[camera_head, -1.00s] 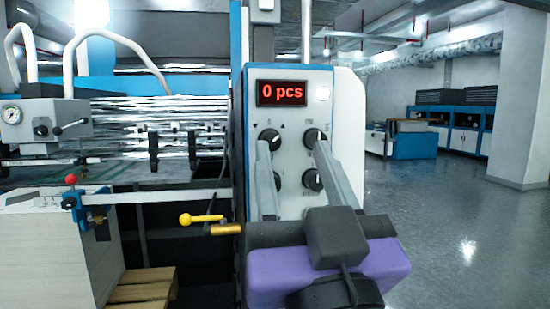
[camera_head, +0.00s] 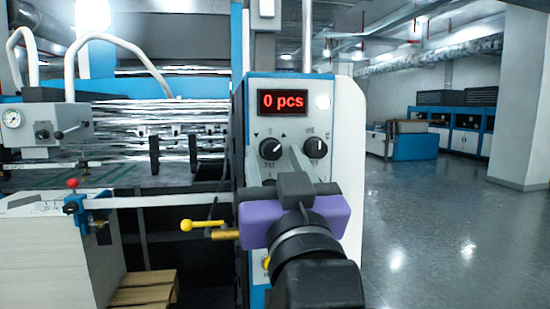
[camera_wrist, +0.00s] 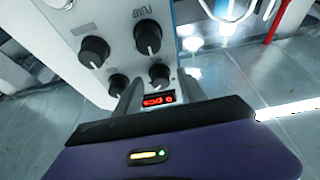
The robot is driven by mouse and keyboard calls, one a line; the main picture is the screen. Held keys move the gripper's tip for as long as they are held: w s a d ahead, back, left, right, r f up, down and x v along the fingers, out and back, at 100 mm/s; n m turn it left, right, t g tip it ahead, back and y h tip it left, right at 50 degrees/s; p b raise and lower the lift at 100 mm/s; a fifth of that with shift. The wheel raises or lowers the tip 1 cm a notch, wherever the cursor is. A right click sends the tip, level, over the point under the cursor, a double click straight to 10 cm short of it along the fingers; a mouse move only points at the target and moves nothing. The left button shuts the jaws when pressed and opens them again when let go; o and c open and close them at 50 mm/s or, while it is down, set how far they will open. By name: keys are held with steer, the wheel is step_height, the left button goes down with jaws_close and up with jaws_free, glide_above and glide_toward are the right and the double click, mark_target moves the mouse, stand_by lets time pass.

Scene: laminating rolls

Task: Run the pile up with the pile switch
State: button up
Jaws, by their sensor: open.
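The control panel (camera_head: 243,110) has a red display (camera_head: 282,102) reading "0 pcs". The upper left knob (camera_head: 271,147), with small up and down arrows above it, looks like the pile switch; its label is too small to read surely. The upper right knob (camera_head: 315,145) is beside it. My gripper (camera_head: 276,163) is open at the panel, one finger between these two knobs. In the wrist view, turned upside down, my fingers (camera_wrist: 160,84) lie either side of the arrowed knob (camera_wrist: 160,74); contact cannot be told. The paper pile (camera_head: 45,245) stands at left.
A yellow-knobbed lever (camera_head: 187,225) and a brass-coloured part (camera_head: 224,235) stick out left of the panel. The pile rests on a wooden pallet (camera_head: 146,286). My arm hides the lower knobs in the head view. Open floor (camera_head: 440,240) lies to the right.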

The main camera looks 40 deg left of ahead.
jaws_close()
steer(key=shift+w+n, duration=0.1)
steer(key=shift+n, duration=0.3)
steer(key=n, duration=0.1)
steer(key=n+g+y, duration=0.1)
steer(key=shift+w+d+n+b, duration=0.1)
steer(key=shift+d+n+b, duration=0.1)
steer(key=shift+n+b, duration=0.1)
steer(key=n+g+b, duration=0.1)
steer(key=n+g, duration=0.1)
steer(key=n, duration=0.1)
steer(key=shift+w+n+y, duration=0.1)
steer(key=shift+n+y, duration=0.2)
steer(key=shift+y, duration=0.1)
steer(key=shift+r+n+g+b, duration=0.1)
steer(key=shift+n+g+b, duration=0.9)
steer(key=shift+n, duration=1.7)
steer(key=shift+g, duration=0.4)
